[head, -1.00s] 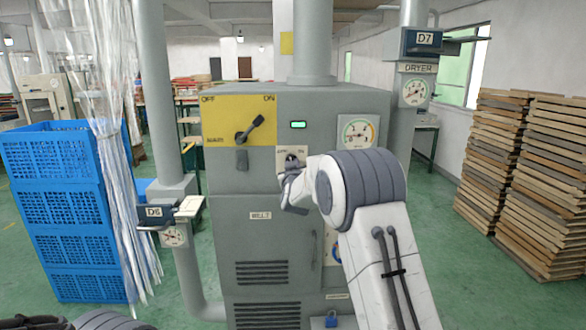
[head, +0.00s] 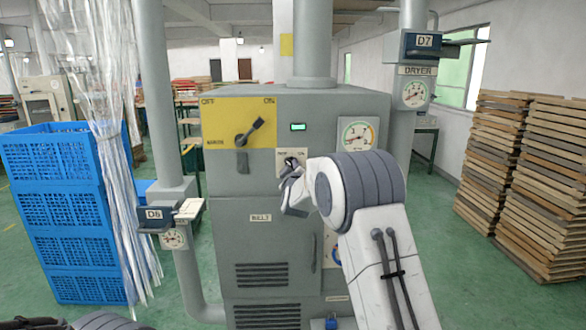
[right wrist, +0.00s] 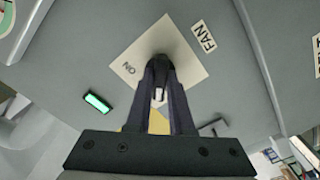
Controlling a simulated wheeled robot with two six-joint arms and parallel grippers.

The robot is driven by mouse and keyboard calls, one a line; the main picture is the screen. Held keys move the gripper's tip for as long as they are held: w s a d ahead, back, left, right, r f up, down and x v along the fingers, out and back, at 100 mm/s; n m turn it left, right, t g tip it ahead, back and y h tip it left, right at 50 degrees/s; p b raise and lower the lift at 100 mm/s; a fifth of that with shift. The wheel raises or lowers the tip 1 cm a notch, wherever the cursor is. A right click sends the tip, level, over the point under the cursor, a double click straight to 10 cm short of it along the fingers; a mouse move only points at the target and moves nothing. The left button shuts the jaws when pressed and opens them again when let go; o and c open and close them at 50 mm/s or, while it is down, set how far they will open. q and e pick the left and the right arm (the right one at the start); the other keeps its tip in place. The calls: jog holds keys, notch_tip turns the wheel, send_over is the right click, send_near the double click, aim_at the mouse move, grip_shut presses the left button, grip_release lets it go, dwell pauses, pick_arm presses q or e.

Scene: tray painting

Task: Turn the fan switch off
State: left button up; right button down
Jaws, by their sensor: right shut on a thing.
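The fan switch (head: 290,162) is a small dark knob on a pale plate on the grey cabinet's front, under the green lamp. In the right wrist view the plate (right wrist: 190,68) reads ON, with a FAN label (right wrist: 203,37) beside it. My right gripper (head: 287,177) is at the switch, and in the wrist view its fingers (right wrist: 160,88) are shut on the dark knob. The fingers hide most of the knob and the plate's lower part, so its exact setting is unclear. My left gripper is not in view; only a dark piece of mine shows at the lower left.
A yellow plate with a large black lever (head: 250,132), marked OFF and ON, sits up and left of the fan switch. A green lamp (head: 298,127) and a gauge (head: 358,134) are close by. Blue crates (head: 60,205) stand left, stacked wooden trays (head: 535,190) right.

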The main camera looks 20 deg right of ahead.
jog(key=shift+f, duration=0.1)
jog(key=c, duration=0.8)
grip_release()
jog(key=b+v, duration=0.4)
jog(key=v, duration=0.6)
jog(key=shift+s, duration=0.3)
